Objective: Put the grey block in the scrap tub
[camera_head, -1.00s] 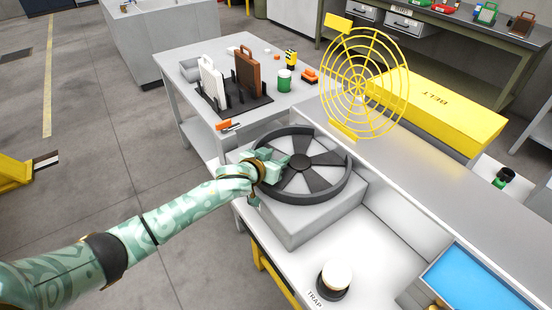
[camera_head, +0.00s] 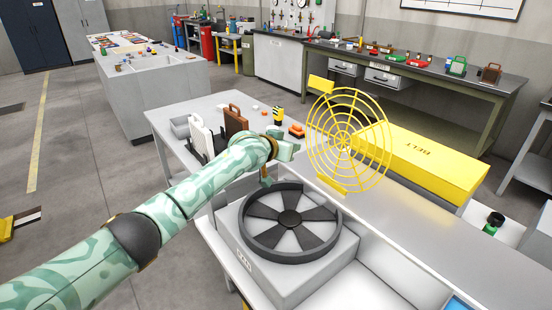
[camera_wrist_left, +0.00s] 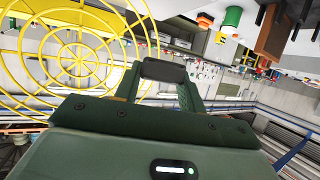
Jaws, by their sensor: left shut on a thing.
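My left gripper (camera_head: 294,148) is raised above the far side of the round fan (camera_head: 290,218), close to the yellow wire guard. In the left wrist view, the gripper (camera_wrist_left: 162,82) has a dark grey block (camera_wrist_left: 163,70) between its fingertips, which looks like the grey block. The block cannot be made out in the head view. No scrap tub is marked by a readable label; a small grey open bin (camera_head: 181,128) at the left of the far table may be it, but I cannot tell. My right gripper is not in view.
The yellow round guard (camera_head: 335,150) stands upright right of the gripper. A long yellow belt box (camera_head: 430,160) lies behind it. White and brown panels (camera_head: 236,119) stand in a rack on the far table. A green cup (camera_wrist_left: 233,15) shows in the left wrist view.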

